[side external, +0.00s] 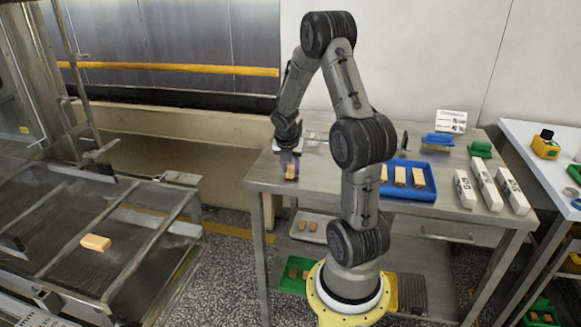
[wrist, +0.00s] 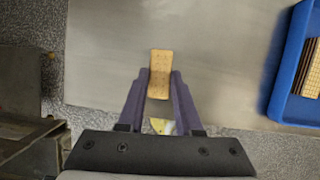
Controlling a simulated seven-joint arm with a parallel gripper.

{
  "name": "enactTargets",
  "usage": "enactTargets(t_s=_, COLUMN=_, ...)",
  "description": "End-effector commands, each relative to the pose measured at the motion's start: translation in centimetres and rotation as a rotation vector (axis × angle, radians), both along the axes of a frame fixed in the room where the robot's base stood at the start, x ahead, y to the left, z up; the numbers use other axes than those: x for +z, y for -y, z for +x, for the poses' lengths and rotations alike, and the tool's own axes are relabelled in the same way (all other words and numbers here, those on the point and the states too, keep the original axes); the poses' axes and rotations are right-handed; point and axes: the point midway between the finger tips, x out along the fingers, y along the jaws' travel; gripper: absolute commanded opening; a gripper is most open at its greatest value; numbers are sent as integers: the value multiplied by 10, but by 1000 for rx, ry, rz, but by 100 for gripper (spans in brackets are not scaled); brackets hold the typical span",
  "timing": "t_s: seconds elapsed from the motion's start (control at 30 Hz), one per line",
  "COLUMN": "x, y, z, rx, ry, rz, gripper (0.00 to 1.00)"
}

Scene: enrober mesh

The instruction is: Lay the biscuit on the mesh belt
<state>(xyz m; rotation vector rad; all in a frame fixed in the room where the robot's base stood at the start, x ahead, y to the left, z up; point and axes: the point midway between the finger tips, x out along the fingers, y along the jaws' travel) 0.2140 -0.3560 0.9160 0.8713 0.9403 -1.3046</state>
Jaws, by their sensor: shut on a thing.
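My gripper (wrist: 159,88) is shut on a tan rectangular biscuit (wrist: 160,62), with one finger along each long side. In the side external view the held biscuit (side external: 291,172) hangs from my gripper (side external: 289,158) at the left edge of the steel table; I cannot tell whether it touches the top. The dark mesh belt (side external: 60,226) lies apart at the left, between metal rails. Another tan biscuit (side external: 95,242) lies on the belt.
A blue tray (side external: 407,196) with several biscuits stands on the steel table (side external: 262,178); its corner shows in the wrist view (wrist: 280,85). White boxes (side external: 486,187) stand at the right. Metal bars (side external: 150,232) cross above the belt. A floor gap separates table and belt.

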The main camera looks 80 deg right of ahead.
Motion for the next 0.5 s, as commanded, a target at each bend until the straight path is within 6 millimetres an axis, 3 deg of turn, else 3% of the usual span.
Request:
enactTargets(t_s=0.1, x=-4, y=0, z=0, rx=0, ry=0, rz=1, gripper=3)
enactTargets(t_s=0.13, x=-3, y=0, z=0, rx=0, ry=0, rz=0, gripper=39)
enactTargets(t_s=0.27, x=-3, y=0, z=0, rx=0, ry=0, rz=0, gripper=62)
enactTargets(t_s=0.5, x=-3, y=0, z=0, rx=0, ry=0, rz=0, gripper=64)
